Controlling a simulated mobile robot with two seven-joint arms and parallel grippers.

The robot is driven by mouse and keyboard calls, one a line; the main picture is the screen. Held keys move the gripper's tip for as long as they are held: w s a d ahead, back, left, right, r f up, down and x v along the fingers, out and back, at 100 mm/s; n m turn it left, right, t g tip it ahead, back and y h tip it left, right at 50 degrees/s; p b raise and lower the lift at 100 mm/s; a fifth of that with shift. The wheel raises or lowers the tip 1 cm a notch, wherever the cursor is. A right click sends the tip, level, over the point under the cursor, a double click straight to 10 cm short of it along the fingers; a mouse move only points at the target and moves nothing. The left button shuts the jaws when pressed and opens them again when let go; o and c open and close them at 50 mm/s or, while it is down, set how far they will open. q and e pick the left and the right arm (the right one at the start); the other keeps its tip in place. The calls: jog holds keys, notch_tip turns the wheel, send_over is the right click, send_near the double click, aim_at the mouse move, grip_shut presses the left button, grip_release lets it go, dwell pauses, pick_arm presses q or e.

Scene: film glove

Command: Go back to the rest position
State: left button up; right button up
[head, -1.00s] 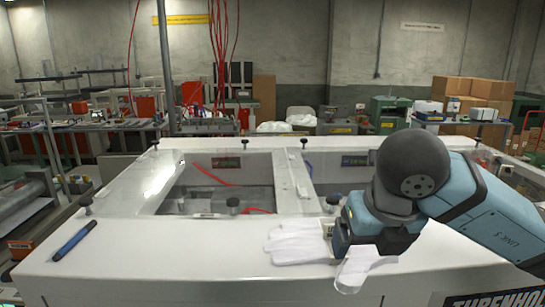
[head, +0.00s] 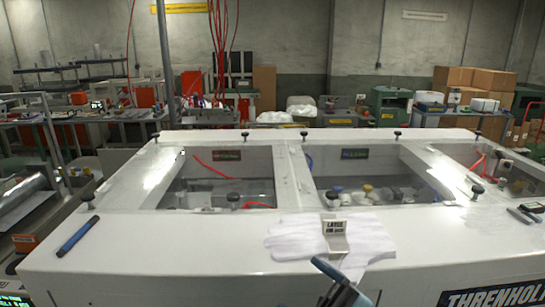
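A pair of white gloves (head: 298,238) lies flat on the front ledge of the white machine (head: 180,250). A small card with dark print (head: 335,228) stands at the middle of the gloves, with a pale strip below it. Part of my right gripper (head: 342,284) shows at the bottom edge, just in front of the gloves and apart from them. Most of it is cut off by the frame, so I cannot tell whether it is open or shut. My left gripper is not in view.
Small dark tools (head: 524,214) lie at the far right. Black knobs (head: 331,196) stand along the machine's frame, around recessed glass bays. The ledge between pen and gloves is clear.

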jog(key=d+f+m+t+h, duration=0.5)
jog(key=f+m+h, duration=0.3)
jog(key=f+m, duration=0.15)
jog(key=d+f+m+t+h, duration=0.5)
jog(key=f+m+h, duration=0.35)
jog(key=f, duration=0.25)
jog(key=s+d+f+m+g+h, duration=0.2)
jog(key=s+f+g, duration=0.1)
jog(key=s+f, duration=0.3)
jog(key=s+d+f+m+g+h+p, duration=0.1)
jog(key=s+d+f+m+g+h, duration=0.1)
jog(key=s+f, duration=0.4)
notch_tip(320, 180, down, 4)
jog(key=shift+s+d+f+g, duration=0.15)
jog(key=shift+d+f+g, duration=0.1)
jog(key=shift+g, duration=0.35)
